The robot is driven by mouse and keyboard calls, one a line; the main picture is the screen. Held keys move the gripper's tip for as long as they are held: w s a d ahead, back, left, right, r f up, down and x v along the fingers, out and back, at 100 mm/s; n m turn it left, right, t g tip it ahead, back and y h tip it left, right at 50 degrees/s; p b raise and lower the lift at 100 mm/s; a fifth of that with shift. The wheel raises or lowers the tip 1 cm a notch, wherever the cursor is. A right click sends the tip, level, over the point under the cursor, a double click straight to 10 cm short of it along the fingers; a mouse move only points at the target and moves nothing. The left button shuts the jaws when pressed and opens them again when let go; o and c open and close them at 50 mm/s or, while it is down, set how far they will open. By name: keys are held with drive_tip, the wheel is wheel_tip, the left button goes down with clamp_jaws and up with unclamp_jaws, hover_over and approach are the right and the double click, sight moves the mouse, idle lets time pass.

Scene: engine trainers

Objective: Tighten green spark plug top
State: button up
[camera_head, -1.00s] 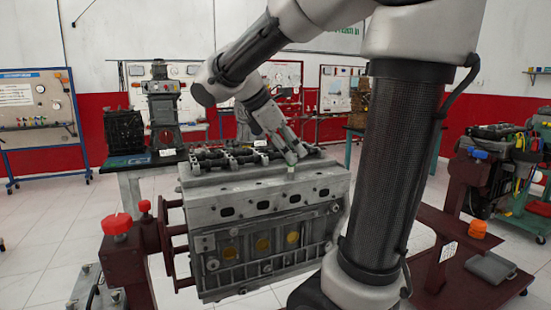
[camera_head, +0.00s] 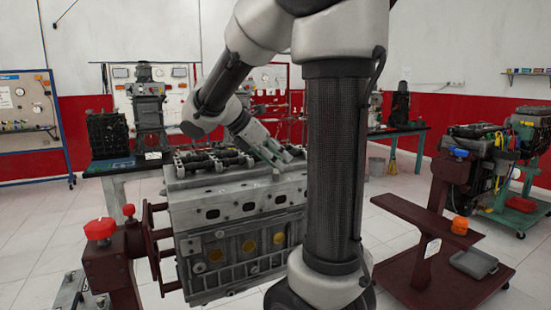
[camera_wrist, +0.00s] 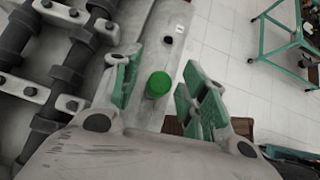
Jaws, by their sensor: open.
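The green spark plug top (camera_wrist: 158,84) is a round green cap on the grey engine top in the wrist view. My gripper (camera_wrist: 160,75) is open, with one green-padded finger to the left of the cap and one to the right. Gaps show on both sides, so the fingers appear apart from it. In the head view my gripper (camera_head: 283,160) is low over the right end of the engine block (camera_head: 235,205). The green cap is not clear there, close to the fingers.
Dark shafts with grey rocker parts (camera_wrist: 75,60) run along the engine top, left of my gripper. A small black round part (camera_wrist: 168,40) sits beyond the cap. The engine hangs on a dark red stand with a red knob (camera_head: 100,229).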

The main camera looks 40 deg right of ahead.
drive_tip(key=shift+d+f, duration=0.1)
clamp_jaws()
idle(0.4)
drive_tip(key=m+g+y, duration=0.1)
drive_tip(key=m+g, duration=0.1)
drive_tip(key=m, duration=0.2)
drive_tip(key=shift+g, duration=0.4)
drive_tip(key=shift+m+g+y, duration=0.9)
drive_tip(key=shift+m+g, duration=0.2)
drive_tip(key=shift+m, duration=0.7)
